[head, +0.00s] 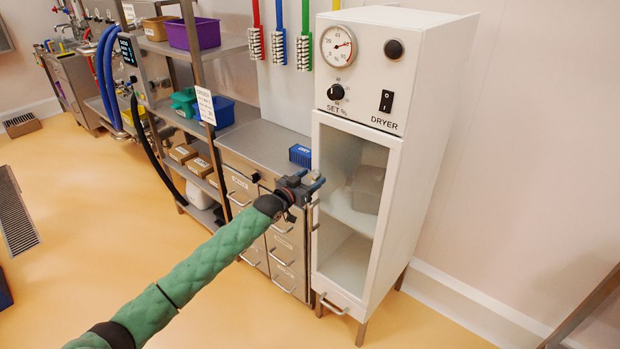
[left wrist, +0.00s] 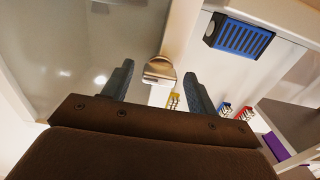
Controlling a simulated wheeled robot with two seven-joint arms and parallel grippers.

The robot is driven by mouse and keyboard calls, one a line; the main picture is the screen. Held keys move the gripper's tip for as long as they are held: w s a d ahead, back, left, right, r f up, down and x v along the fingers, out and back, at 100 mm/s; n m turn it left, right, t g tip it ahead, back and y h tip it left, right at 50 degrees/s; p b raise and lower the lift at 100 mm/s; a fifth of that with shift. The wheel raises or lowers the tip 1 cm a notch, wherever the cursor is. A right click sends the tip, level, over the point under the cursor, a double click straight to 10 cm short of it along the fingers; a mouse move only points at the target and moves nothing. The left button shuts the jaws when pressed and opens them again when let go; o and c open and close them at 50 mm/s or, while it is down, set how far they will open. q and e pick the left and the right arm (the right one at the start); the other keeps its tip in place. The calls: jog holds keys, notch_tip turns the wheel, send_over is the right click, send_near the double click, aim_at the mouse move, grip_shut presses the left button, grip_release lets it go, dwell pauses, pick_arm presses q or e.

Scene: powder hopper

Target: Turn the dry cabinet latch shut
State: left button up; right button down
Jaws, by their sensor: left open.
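The dry cabinet (head: 440,120) is a tall white unit on legs, with a glass-fronted door (head: 350,175) that looks closed or nearly so. The metal latch (left wrist: 160,70) shows in the left wrist view as a rounded knob on the pale door-edge strip. In the head view my gripper hides most of the latch area. My left gripper (head: 308,184) is at the door's left edge, open and empty. In the left wrist view its two dark fingers (left wrist: 158,76) lie either side of the latch, with a visible gap on each side. My right gripper is not in view.
A steel drawer cabinet (head: 250,150) stands left of the dry cabinet, with a blue box (head: 300,155) on top, close to my gripper. The blue box also shows in the wrist view (left wrist: 240,36). Shelves with bins (head: 195,34) stand farther left. The floor (head: 130,230) in front is clear.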

pick_arm(q)
jog(key=c, duration=1)
